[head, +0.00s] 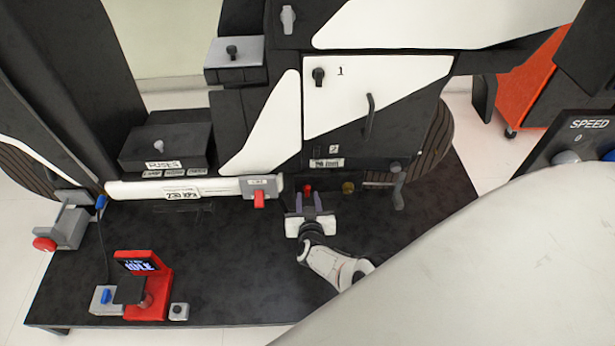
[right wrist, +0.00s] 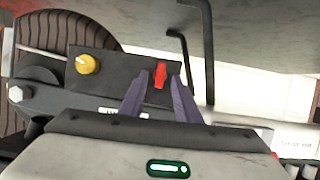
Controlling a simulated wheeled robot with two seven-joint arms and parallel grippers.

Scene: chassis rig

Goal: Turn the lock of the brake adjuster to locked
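A red lever (head: 307,188), seemingly the lock, sits low on the dark rig front beside a yellow round knob (head: 348,187). In the right wrist view the red lever (right wrist: 160,76) stands upright in the picture on a dark plate (right wrist: 115,75), and the yellow knob (right wrist: 87,64) is to its left. My right gripper (head: 310,199) is open and empty just in front of the red lever. In the wrist view its fingers (right wrist: 159,92) flank the lever's line; I cannot tell whether they touch it. My left gripper is not in view.
A grey crank handle (head: 398,186) sticks out right of the yellow knob. A white bar (head: 150,190) with a red-handled clamp (head: 259,198) lies left of the gripper. A red display stand (head: 150,285) stands front left. The black platform (head: 230,270) is mostly clear in the middle.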

